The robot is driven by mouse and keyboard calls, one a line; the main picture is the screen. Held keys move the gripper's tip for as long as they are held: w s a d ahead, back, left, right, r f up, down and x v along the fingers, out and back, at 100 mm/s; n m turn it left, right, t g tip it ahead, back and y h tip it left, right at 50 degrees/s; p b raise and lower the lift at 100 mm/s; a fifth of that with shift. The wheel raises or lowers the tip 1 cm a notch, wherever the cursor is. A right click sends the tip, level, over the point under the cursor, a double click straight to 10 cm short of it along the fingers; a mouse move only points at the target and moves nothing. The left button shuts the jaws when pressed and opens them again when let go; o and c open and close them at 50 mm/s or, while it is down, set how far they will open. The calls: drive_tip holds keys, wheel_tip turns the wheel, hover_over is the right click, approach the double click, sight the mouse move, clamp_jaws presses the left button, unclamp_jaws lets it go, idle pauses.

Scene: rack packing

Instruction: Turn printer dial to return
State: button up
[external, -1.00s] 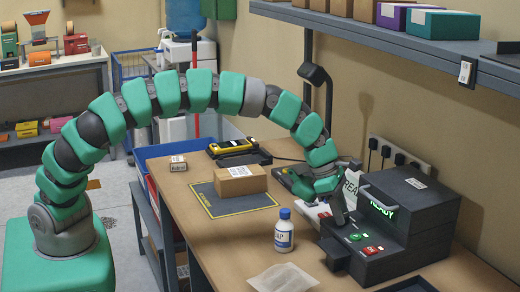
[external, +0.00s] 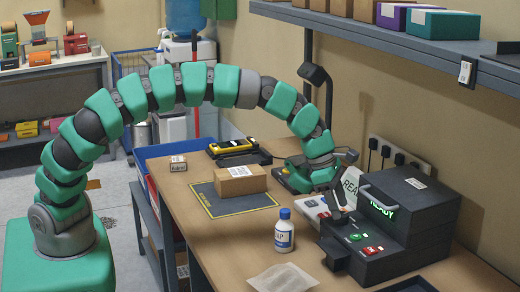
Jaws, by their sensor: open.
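The dark printer (external: 415,200) stands at the right of the bench, with a green lit "READY" on its front. A green button (external: 354,237) and a red button (external: 372,250) sit on its lower front ledge. I cannot make out the dial; it is small or hidden by my gripper. My gripper (external: 336,202) is open, pointing down at the left end of the printer's front ledge. I cannot tell whether its fingers touch anything.
A cardboard box (external: 240,180) sits on a dark mat (external: 208,203). A scanner stand (external: 315,75) rises behind my arm. A shelf (external: 400,45) overhangs the back.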

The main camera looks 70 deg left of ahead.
drive_tip(key=v, duration=1.1)
drive_tip(key=shift+r, duration=0.15)
drive_tip(key=shift+a, duration=0.1)
